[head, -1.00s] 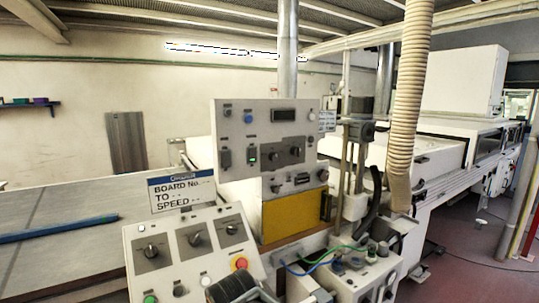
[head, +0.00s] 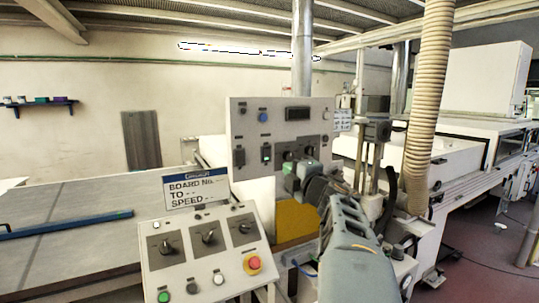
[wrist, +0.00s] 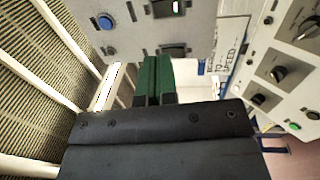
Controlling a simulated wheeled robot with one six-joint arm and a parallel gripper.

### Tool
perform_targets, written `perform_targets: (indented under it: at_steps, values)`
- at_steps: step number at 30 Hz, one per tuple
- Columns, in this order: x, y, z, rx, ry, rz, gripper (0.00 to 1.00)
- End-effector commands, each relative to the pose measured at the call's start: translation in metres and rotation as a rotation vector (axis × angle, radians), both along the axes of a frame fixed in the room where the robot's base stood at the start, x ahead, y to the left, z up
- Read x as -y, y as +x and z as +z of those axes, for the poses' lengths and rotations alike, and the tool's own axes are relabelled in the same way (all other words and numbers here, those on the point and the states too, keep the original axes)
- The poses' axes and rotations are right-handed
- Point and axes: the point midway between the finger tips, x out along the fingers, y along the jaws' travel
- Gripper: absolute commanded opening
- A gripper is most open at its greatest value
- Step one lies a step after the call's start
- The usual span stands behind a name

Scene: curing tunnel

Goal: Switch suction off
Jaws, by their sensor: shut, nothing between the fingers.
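No label naming suction can be read. The upright control panel (head: 285,135) has a rocker switch (head: 266,152) with a small pale-green lit part, below a blue button (head: 262,116). This switch is at the top of the wrist view (wrist: 168,8), cut by the edge. A second dark switch or socket (head: 239,157) sits to its left, near my fingertips in the wrist view (wrist: 173,50). My gripper (head: 290,182) has dark green fingers, shut and empty. It is in front of the panel's lower part; contact cannot be told.
A sloped console (head: 205,255) with several knobs and a red stop button (head: 254,262) stands below left. A sign (head: 196,190) rises behind it. A ribbed hose (head: 430,110) hangs at right. My arm covers part of the yellow plate (head: 295,222).

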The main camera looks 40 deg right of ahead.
Motion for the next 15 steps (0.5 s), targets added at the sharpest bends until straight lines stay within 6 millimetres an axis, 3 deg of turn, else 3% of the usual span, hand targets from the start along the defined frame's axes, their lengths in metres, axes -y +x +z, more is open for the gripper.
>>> perform_targets:
  at_steps: [9,15]
  values:
    - [0.007,0.061,0.009,-0.002,0.004,0.003,0.00]
    - [0.012,0.092,0.013,0.000,0.005,0.001,0.00]
